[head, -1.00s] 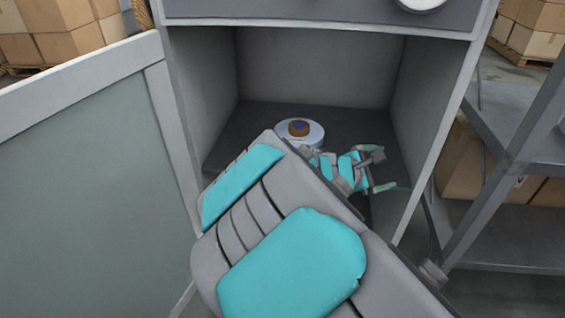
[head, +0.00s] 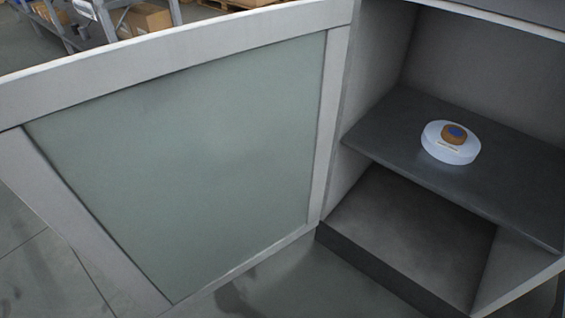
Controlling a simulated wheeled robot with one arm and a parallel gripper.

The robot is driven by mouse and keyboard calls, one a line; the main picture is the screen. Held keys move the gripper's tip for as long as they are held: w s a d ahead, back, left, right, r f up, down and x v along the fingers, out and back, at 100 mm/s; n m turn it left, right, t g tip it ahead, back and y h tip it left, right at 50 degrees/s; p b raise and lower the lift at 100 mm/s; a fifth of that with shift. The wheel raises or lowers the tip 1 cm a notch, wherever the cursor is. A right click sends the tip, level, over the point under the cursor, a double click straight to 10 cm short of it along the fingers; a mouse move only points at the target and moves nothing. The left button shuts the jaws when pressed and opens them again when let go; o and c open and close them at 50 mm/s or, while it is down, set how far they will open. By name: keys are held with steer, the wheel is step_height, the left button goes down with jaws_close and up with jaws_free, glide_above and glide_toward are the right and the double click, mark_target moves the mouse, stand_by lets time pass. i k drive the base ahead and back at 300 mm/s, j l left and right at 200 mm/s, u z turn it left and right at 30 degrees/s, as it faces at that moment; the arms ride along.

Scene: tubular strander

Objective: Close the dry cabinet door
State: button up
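The dry cabinet door (head: 190,165) stands wide open in the head view, swung out to the left of the cabinet. It has a grey frame around a greenish glass panel. The cabinet (head: 470,45) is open at the right, with its inside in plain view. A dark shelf (head: 400,130) inside bears a round white container (head: 450,150) with a brown and blue piece on top. My gripper is not in this view, so its state and its place relative to the door are hidden.
Bare floor (head: 35,270) shows at the lower left and below the door. A metal rack (head: 100,15) with cardboard boxes (head: 145,20) stands behind the door at the top left. The cabinet's lower compartment (head: 415,225) looks empty.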

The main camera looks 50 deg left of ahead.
mark_target(31, 94)
steer(key=k+j, duration=0.3)
steer(key=j, duration=0.15)
steer(key=k+j, duration=0.3)
steer(key=j, duration=0.2)
steer(key=k+j, duration=0.3)
steer(key=j, duration=0.15)
steer(key=k+j, duration=0.3)
steer(key=j, duration=0.15)
steer(key=k+j, duration=0.3)
steer(key=j, duration=0.2)
steer(key=k+j, duration=0.1)
steer(key=j, duration=0.7)
steer(key=k+z, duration=0.05)
